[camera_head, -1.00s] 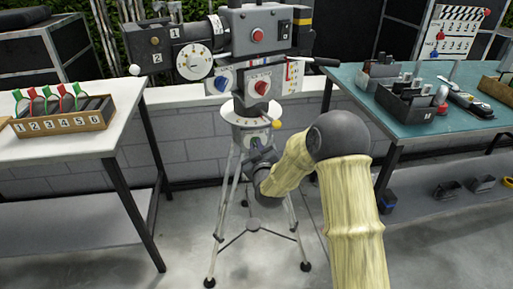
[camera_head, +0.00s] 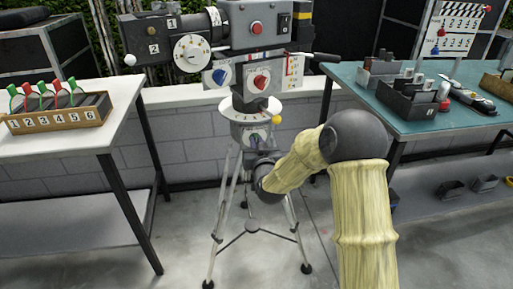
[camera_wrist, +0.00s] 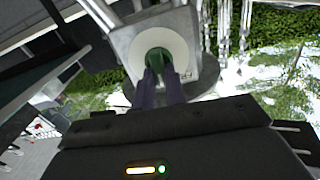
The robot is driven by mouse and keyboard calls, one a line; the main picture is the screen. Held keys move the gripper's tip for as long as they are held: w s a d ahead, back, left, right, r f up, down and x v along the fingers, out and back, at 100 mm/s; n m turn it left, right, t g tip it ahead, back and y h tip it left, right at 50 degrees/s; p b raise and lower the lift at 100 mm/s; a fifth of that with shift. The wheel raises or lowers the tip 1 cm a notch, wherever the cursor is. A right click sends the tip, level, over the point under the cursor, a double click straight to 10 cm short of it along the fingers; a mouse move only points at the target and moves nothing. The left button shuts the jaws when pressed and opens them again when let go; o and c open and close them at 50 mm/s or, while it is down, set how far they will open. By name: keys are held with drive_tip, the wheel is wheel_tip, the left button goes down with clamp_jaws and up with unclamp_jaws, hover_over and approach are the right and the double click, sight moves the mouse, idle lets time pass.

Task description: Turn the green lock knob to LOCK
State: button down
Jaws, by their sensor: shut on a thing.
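The green lock knob (camera_wrist: 157,60) shows in the wrist view at the middle of a pale round dial (camera_wrist: 143,42) on the tripod head. My gripper (camera_wrist: 163,76) has its two dark fingers closed on the knob, one on each side. In the head view my gripper (camera_head: 256,147) reaches the front of the tripod (camera_head: 228,190) just below the grey head, and it largely hides the knob there. The dial's lettering is too small and blurred to read, so I cannot tell where the knob points.
A camera body (camera_head: 257,25) with a blue knob (camera_head: 220,76) and a red knob (camera_head: 261,81) sits above. A small yellow ball (camera_head: 277,119) sticks out right of the tripod head. A white table (camera_head: 60,148) stands left, a teal table (camera_head: 400,120) right.

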drive_tip(key=m+b, duration=0.2)
drive_tip(key=m, duration=0.3)
drive_tip(key=shift+d, duration=0.2)
drive_tip(key=shift+m, duration=0.3)
drive_tip(key=c, duration=1.4)
unclamp_jaws()
drive_tip(key=shift+c, duration=0.2)
drive_tip(key=shift+s, duration=0.1)
drive_tip(key=b+v, duration=0.4)
drive_tip(key=v, duration=1.3)
